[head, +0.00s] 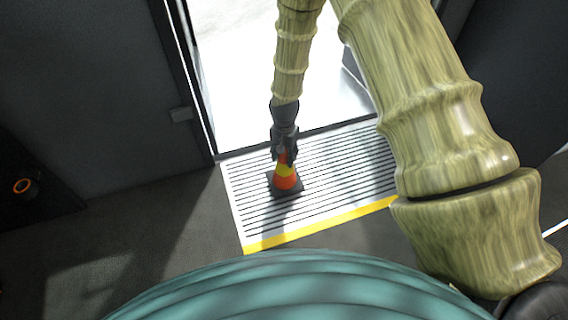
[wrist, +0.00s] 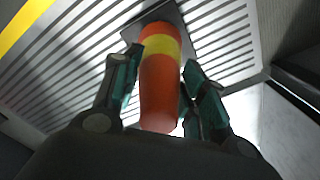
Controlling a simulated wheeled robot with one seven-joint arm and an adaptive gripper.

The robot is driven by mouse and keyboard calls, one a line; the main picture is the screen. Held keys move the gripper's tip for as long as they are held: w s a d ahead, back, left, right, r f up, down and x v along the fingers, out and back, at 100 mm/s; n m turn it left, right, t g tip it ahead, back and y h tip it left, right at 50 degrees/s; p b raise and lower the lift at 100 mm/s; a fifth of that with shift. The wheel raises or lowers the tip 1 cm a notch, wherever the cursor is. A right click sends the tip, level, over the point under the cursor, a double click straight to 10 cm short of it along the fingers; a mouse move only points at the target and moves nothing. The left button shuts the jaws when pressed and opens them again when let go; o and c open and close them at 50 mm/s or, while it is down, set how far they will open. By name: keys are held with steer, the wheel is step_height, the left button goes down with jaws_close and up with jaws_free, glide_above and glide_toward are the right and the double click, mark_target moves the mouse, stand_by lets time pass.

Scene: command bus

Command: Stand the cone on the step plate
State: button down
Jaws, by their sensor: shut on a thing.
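The cone (head: 286,180) is orange with a yellow band and a dark square base. It is upright over the left part of the step plate (head: 340,165), a pale ribbed plate with a yellow front edge. Its base looks at or very near the ribs; I cannot tell whether it touches. My gripper (head: 284,155) is shut on the cone's upper part from above. In the wrist view the cone (wrist: 160,80) stands between my two fingers (wrist: 160,85), with the ribbed plate (wrist: 225,40) behind its base.
A bright open doorway (head: 270,60) lies behind the plate, with dark walls (head: 90,90) on both sides. Dark floor (head: 150,220) lies left of the plate. A dark object with an orange ring (head: 24,186) is at the far left. The plate's right part is bare.

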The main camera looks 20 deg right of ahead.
mark_target(283, 180)
steer(key=shift+a+f+b, duration=0.1)
steer(key=shift+f+b, duration=1.3)
steer(key=shift+f, duration=0.4)
steer(key=shift+r, duration=0.1)
steer(key=c, duration=0.8)
jaws_free()
